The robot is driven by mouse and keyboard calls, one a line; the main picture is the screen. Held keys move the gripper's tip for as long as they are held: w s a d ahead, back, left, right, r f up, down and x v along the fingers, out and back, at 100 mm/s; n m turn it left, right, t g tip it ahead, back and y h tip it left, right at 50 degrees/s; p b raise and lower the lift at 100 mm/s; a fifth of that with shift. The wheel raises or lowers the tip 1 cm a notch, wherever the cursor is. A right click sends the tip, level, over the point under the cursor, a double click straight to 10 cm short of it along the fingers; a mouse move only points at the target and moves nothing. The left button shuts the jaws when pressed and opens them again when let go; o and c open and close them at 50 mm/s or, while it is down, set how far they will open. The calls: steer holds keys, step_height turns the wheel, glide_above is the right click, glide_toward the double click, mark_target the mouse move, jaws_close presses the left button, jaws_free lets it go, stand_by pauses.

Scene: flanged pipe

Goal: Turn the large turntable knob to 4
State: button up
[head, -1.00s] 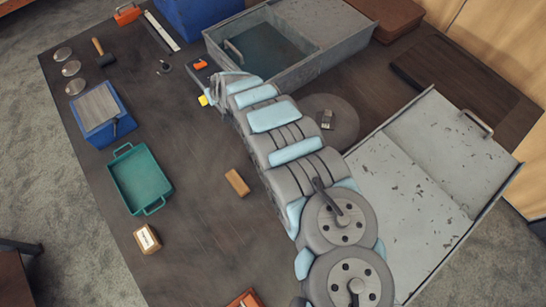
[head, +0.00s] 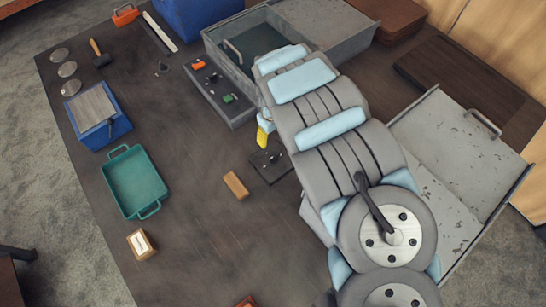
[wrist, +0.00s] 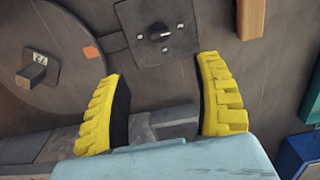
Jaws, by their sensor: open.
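In the wrist view the large round grey turntable (wrist: 75,88) is at the left, partly cut off by the frame. A raised block-shaped knob (wrist: 32,76) stands on it beside a small white number label that I cannot read surely. An orange mark (wrist: 91,52) is near its right rim. My gripper (wrist: 160,66) is open and empty, with yellow ridged fingers, to the right of the turntable knob. Its yellow tip also shows in the head view (head: 263,136). The turntable is hidden behind my arm in the head view.
A dark square plate with a small knob (wrist: 160,32) lies just beyond my fingers. A wooden block (head: 235,185) is close by. A grey control panel (head: 218,92) and grey metal drawer box (head: 240,65) are behind.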

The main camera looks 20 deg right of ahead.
mark_target(273, 157)
step_height(273, 157, down, 15)
steer(key=b, duration=0.2)
steer(key=shift+b, duration=0.35)
steer(key=shift+f, duration=0.25)
stand_by(0.5)
steer(key=c, duration=1.2)
